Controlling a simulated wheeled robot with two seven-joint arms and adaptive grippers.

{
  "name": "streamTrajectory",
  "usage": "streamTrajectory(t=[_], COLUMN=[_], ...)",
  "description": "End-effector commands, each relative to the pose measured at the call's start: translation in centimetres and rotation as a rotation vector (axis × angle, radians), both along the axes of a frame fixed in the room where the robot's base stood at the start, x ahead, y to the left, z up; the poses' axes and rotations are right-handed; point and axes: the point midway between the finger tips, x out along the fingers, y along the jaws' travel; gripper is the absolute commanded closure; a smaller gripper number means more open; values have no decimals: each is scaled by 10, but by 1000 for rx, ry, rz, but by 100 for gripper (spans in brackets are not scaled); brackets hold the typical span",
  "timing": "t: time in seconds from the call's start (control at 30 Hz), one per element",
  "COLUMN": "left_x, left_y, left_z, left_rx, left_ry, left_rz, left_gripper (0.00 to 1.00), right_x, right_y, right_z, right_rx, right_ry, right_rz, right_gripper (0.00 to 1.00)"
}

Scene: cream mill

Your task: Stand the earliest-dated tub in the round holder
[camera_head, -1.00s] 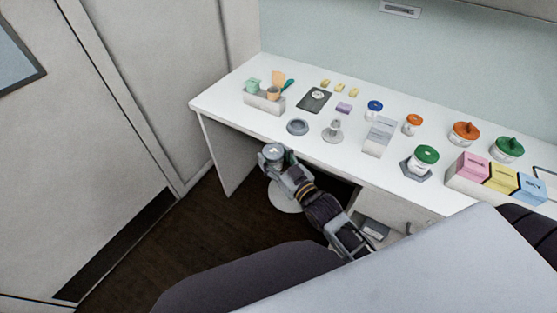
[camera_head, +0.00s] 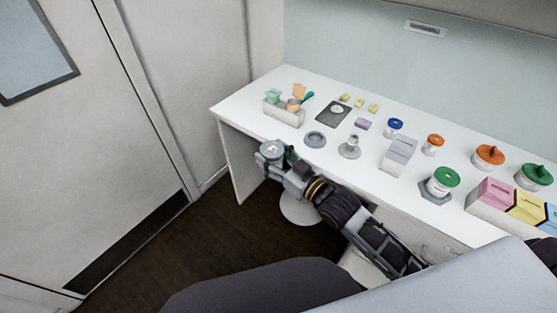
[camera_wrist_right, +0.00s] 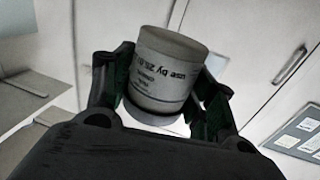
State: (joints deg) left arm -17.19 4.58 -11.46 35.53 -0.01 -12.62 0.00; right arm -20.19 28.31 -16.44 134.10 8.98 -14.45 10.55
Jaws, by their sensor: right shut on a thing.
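My right gripper (camera_head: 276,155) is shut on a pale tub with a grey lid (camera_head: 271,148), in front of the table's front edge near its left end. In the right wrist view the tub (camera_wrist_right: 168,72) sits between the two fingers of the gripper (camera_wrist_right: 162,80). The round holder, a grey ring (camera_head: 315,139), lies empty on the table, right of the held tub. Other tubs stand on the table: blue-lidded (camera_head: 394,127), orange-lidded (camera_head: 433,144) and green-lidded (camera_head: 443,182). My left gripper is out of view.
A caddy with tools (camera_head: 284,114), a dark scale (camera_head: 334,113) and a small grey pedestal (camera_head: 349,148) stand near the ring. A pale box (camera_head: 397,155), larger lidded jars (camera_head: 489,157) and coloured boxes (camera_head: 490,195) are further right. A stool (camera_head: 299,210) is below.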

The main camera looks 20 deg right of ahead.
Motion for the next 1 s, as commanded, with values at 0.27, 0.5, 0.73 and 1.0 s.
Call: streamTrajectory(t=[0.27,0.5,0.73,1.0], left_x=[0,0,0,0], left_y=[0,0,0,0], left_z=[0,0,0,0], left_rx=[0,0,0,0], left_ry=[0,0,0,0], left_rz=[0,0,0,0], left_gripper=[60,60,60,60], right_x=[-1,-2,-2,-3], right_y=[15,27,36,41], right_z=[23,40,53,60], right_rx=[-3,-2,-1,-2], right_ry=[-4,-2,-3,0], right_rz=[71,128,170,194], right_gripper=[77,77,77,77])
